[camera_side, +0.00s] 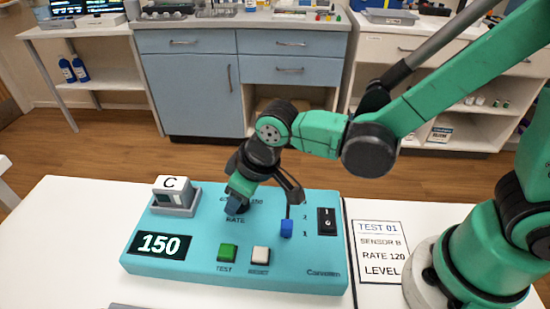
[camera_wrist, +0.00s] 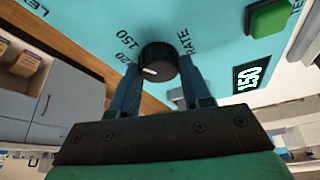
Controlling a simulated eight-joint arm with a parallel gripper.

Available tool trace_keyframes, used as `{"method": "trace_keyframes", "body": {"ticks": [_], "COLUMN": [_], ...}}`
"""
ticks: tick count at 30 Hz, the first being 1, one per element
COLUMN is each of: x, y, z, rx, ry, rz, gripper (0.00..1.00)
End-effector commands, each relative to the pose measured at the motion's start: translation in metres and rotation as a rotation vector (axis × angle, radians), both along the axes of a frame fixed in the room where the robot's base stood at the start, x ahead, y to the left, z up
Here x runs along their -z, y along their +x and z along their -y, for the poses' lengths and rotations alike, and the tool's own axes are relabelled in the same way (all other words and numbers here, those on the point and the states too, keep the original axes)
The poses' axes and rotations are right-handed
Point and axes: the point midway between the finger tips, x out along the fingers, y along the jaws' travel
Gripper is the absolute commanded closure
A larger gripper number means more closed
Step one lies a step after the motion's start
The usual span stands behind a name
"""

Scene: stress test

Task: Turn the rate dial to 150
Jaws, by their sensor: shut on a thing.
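The black round rate dial (camera_wrist: 158,58) sits on the turquoise panel (camera_side: 300,270), with RATE printed beside it. In the wrist view its white pointer mark lies on the lower-left part of its face; the printed 120 and 150 are to its left. Which number the mark meets is hard to tell. The black display (camera_side: 159,245) reads 150; it also shows in the wrist view (camera_wrist: 252,76). My gripper (camera_wrist: 160,66) is shut on the dial, one finger on each side. In the side view my gripper (camera_side: 237,200) largely hides the dial.
The panel also holds a green TEST button (camera_side: 227,251), a pale RESET button (camera_side: 260,254), a blue slider (camera_side: 287,228), a black rocker switch (camera_side: 326,221) and a grey block marked C (camera_side: 174,191). A card (camera_side: 381,250) at right reads RATE 120.

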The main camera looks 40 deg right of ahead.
Motion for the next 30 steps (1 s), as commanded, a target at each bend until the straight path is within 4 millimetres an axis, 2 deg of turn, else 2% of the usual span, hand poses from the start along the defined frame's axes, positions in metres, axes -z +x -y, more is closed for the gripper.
{"method": "trace_keyframes", "body": {"ticks": [9, 22, 23, 24, 26, 30], "x": [0.0002, 0.0002, 0.0002, 0.0002, 0.0002, 0.0001], "y": [-0.0004, -0.0004, -0.0004, -0.0004, -0.0004, -0.0002], "z": [-0.0005, -0.0004, -0.0004, -0.0004, -0.0004, -0.0003], "rx": [0.086, 0.095, 0.095, 0.095, 0.095, 0.095], "ry": [0.000, 0.000, 0.000, 0.000, 0.000, 0.000], "rz": [-0.002, -0.002, -0.002, -0.002, -0.002, -0.001], "gripper": [1.00, 1.00, 0.52, 0.41, 0.26, 0.26]}}
